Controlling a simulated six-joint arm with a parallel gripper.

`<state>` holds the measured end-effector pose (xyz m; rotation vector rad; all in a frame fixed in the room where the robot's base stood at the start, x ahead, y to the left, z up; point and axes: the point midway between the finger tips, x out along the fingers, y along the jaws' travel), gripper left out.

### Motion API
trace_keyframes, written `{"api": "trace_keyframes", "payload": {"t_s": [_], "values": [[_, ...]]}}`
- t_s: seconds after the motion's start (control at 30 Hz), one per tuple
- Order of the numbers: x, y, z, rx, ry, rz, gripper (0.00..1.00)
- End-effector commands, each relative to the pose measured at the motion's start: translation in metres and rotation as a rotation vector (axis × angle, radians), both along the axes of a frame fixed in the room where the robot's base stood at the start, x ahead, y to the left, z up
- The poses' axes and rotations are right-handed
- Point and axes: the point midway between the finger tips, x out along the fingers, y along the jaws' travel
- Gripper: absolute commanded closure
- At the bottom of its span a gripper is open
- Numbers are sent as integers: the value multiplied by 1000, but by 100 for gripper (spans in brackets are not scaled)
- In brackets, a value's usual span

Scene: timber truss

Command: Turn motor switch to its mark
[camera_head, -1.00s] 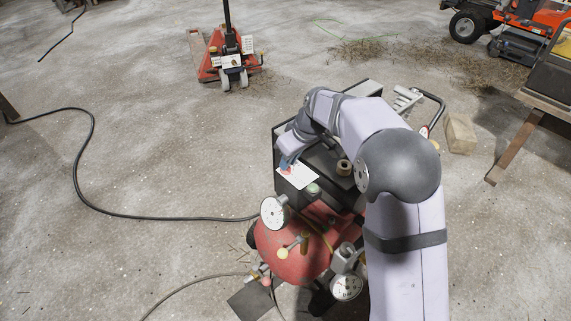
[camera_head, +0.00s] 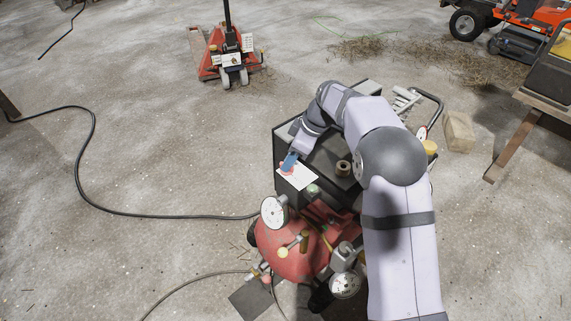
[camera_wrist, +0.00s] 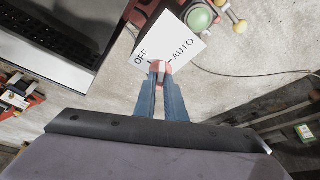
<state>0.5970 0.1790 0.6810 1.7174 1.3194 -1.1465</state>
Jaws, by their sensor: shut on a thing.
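The motor switch is a small red knob (camera_wrist: 158,66) on a white plate (camera_wrist: 181,47) printed OFF and AUTO. In the wrist view OFF is at the left of the knob and AUTO at the right, each with a short dark mark. My gripper (camera_wrist: 159,79), with blue fingers, is shut on the knob, one finger on each side. Which mark the knob points to cannot be told, as the fingers hide part of it. In the head view my gripper (camera_head: 290,163) reaches down to the white plate (camera_head: 297,177) on the compressor's dark box.
A green button (camera_wrist: 200,17) sits beside the plate. The red compressor tank (camera_head: 285,255) carries gauges, including a round white one (camera_head: 273,212), and brass fittings in front of the box. A black cable (camera_head: 90,160) lies on the floor, which is mostly clear at left.

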Motion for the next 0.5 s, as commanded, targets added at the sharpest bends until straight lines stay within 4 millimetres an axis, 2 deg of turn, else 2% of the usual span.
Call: {"api": "trace_keyframes", "payload": {"t_s": [0.23, 0.5], "values": [[0, 0, 0, -1, 3, 25, 100], [1, -1, 1, -2, 4, 161, 100]]}}
